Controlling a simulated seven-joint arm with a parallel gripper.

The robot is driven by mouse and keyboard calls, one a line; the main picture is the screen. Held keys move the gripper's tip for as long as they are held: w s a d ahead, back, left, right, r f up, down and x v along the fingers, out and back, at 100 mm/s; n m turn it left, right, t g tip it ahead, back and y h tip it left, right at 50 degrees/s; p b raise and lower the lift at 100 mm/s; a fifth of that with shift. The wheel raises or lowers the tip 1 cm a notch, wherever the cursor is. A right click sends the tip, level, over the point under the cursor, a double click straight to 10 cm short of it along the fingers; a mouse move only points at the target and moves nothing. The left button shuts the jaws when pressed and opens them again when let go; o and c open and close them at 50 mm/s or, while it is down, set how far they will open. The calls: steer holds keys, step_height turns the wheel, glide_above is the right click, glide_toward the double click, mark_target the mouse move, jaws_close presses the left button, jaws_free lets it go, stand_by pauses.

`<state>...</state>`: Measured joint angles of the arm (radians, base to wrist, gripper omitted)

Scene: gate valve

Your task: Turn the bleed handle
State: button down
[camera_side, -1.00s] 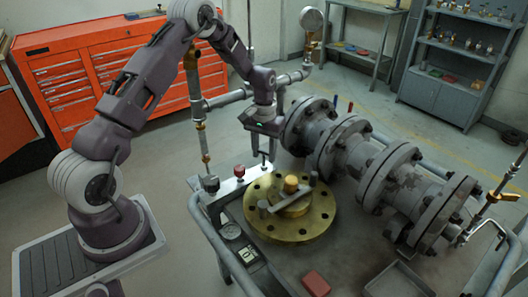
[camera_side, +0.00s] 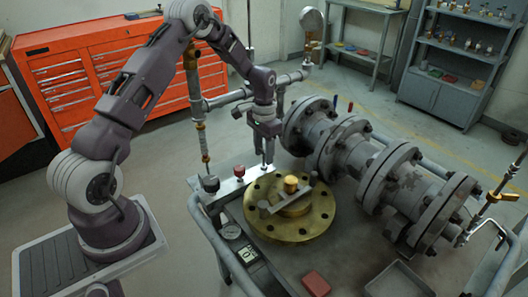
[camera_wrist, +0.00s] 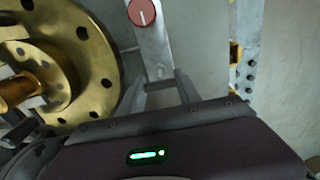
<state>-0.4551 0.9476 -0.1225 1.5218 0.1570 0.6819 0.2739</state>
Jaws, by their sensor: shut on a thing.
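My gripper (camera_side: 267,152) points straight down over the far end of the grey valve panel (camera_side: 232,183). The bleed handle (camera_wrist: 159,86) seems to be the small grey crossbar between my fingers in the wrist view. My gripper (camera_wrist: 160,84) is shut on it, one finger at each end. In the side view the handle is mostly hidden by the fingers, so its exact angle is hard to tell.
A red knob (camera_side: 239,171) and a black knob (camera_side: 211,183) stand on the same panel. A brass flange (camera_side: 262,225) with a bar across it lies close by. Grey flanged piping (camera_side: 345,150) is just right of my gripper. A red block (camera_side: 316,284) lies in front.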

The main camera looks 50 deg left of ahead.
mark_target(264, 151)
steer(key=c, duration=0.8)
jaws_free()
steer(key=shift+c, duration=0.2)
step_height(264, 151, up, 7)
steer(key=shift+r, duration=0.1)
